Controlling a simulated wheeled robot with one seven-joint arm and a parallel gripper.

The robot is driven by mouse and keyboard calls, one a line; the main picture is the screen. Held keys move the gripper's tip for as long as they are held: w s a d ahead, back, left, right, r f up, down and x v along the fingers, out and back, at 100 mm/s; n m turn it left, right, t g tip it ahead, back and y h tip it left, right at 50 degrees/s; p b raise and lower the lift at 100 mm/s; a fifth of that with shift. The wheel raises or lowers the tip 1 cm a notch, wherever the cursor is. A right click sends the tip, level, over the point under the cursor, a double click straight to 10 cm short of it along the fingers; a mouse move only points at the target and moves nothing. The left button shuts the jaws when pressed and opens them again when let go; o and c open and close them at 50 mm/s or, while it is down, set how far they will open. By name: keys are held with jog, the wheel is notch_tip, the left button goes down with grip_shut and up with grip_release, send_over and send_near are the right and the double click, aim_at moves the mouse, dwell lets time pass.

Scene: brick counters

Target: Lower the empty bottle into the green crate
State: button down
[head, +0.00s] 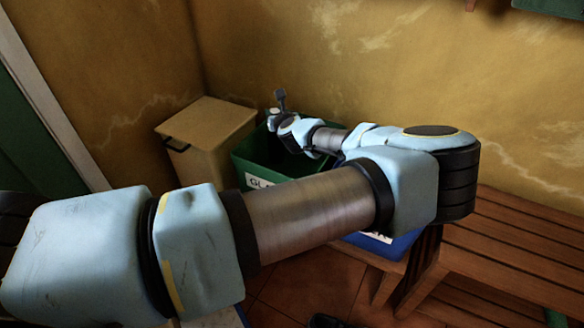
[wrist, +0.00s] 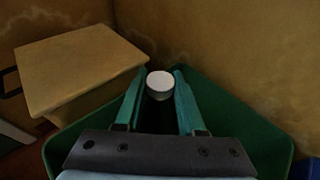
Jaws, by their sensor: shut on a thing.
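The bottle (wrist: 160,88) shows end-on in the wrist view as a pale round top with a darker side below it. My gripper (wrist: 161,78) is shut on it, with one teal finger on each side. The green crate (wrist: 245,120) spreads beneath and around the fingers in the wrist view, and its inside is dark. In the head view the green crate (head: 243,169) stands near the corner, with a white label partly hidden by my arm. My gripper is at the crate's back left there, and I cannot make out the bottle. How deep the bottle's lower end reaches is hidden.
A beige lidded box (head: 208,120) with a dark handle stands left of the green crate. A blue crate (head: 397,246) is to the right, mostly behind my arm. A wooden slatted bench (head: 520,245) fills the right side. Yellow walls close in behind.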

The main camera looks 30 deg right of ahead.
jog(key=shift+f+b, duration=0.9)
jog(key=shift+f, duration=0.45)
jog(key=shift+f+b, duration=2)
jog(key=shift+f, duration=0.5)
dwell(0.8)
jog(key=shift+c, duration=2.2)
grip_release()
jog(key=p+v, duration=0.1)
jog(key=v, duration=0.9)
jog(key=shift+s, duration=0.35)
jog(key=shift+a+r, duration=0.1)
jog(key=shift+a, duration=0.05)
